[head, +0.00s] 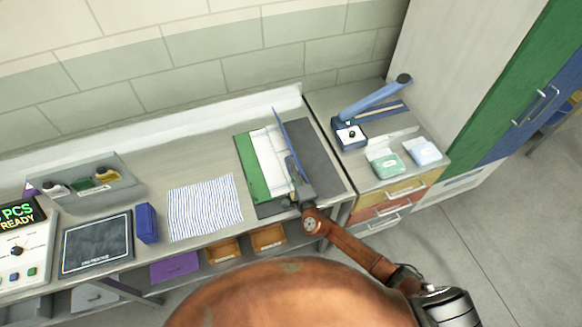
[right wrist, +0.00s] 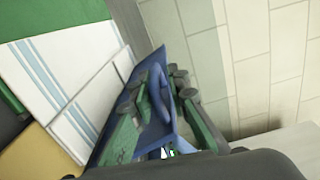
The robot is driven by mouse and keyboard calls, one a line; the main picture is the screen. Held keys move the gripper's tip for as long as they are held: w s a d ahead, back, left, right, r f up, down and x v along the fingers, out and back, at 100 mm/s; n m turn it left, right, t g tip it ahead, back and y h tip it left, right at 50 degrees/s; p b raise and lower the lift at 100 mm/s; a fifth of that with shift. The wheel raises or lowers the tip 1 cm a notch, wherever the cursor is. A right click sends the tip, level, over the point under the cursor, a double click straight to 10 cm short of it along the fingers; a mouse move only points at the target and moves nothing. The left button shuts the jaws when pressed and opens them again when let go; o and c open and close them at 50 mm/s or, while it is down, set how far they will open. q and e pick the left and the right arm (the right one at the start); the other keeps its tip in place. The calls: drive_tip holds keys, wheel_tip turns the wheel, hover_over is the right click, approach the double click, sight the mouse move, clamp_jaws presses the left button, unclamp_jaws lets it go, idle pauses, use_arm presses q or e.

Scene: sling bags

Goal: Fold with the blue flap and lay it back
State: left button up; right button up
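The folding board lies at the right end of the long bench, with a green flap (head: 250,168) flat on its left. A white cloth (head: 268,152) lies on the board's middle; in the right wrist view the cloth (right wrist: 60,55) shows pale blue stripes. The blue flap (head: 282,133) stands raised, nearly upright, at the cloth's right edge, with a dark grey panel (head: 318,155) bare to its right. My right gripper (head: 294,170) is at the flap's near part. In the right wrist view its fingers (right wrist: 158,98) close around a blue part of the flap. My left gripper is out of view.
A striped cloth (head: 204,207) lies flat left of the board, beside a blue block (head: 146,223) and a dark pad (head: 97,245). A grey holder (head: 85,187) stands behind. The right-hand cabinet carries a blue-armed device (head: 372,98) and small packs (head: 388,165).

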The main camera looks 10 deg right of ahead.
drive_tip(key=shift+o, duration=1.1)
drive_tip(key=shift+s, duration=0.1)
drive_tip(key=s+d, duration=0.1)
drive_tip(key=s, duration=1)
drive_tip(key=shift+s+d, duration=0.35)
drive_tip(key=shift+s, duration=0.05)
